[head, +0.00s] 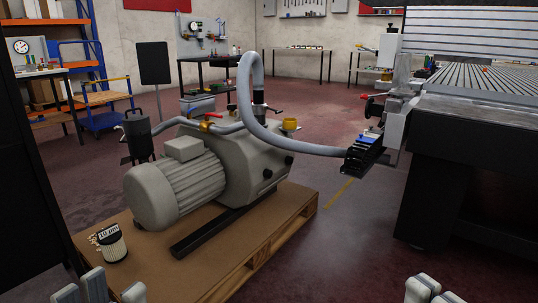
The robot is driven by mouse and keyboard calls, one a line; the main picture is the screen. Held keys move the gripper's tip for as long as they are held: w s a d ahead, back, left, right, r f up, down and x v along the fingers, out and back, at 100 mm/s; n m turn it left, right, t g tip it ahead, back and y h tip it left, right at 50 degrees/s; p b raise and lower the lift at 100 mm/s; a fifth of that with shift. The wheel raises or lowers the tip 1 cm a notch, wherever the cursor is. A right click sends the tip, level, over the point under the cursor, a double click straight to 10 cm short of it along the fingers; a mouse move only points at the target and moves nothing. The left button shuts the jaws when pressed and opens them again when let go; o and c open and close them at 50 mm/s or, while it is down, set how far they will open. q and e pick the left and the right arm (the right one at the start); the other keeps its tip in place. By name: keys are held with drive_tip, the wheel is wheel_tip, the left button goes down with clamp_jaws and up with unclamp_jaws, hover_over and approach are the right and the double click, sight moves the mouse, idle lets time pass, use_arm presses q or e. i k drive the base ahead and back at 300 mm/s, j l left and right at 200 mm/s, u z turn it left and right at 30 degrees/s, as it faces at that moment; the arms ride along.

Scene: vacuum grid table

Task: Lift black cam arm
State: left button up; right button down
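A grey vacuum pump (205,165) stands on a wooden pallet (215,262). A thick grey hose (246,95) rises from a dark coupling (259,108) on top of the pump. A small black arm (277,113) sticks out to the right of this coupling, and I take it to be the cam arm. It is too small to tell its exact angle. My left gripper (114,291) shows at the bottom left edge, its fingertips apart with nothing seen between them. My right gripper (434,294) is mostly cut off at the bottom right. Both are far from the coupling.
The hose arches right to a black bracket (365,155) at the grid table (480,112). A labelled filter jar (112,243) stands at the pallet's left. The floor (345,230) between pallet and table is clear.

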sight(277, 112)
drive_tip(key=i+l+z, duration=0.15)
drive_tip(key=i, duration=1.55)
drive_tip(key=i+u, duration=0.25)
drive_tip(key=u, duration=0.15)
drive_tip(key=i+u, duration=0.2)
drive_tip(key=u, duration=0.2)
drive_tip(key=i+l+u, duration=0.1)
drive_tip(key=i+u, duration=0.15)
drive_tip(key=u, duration=0.15)
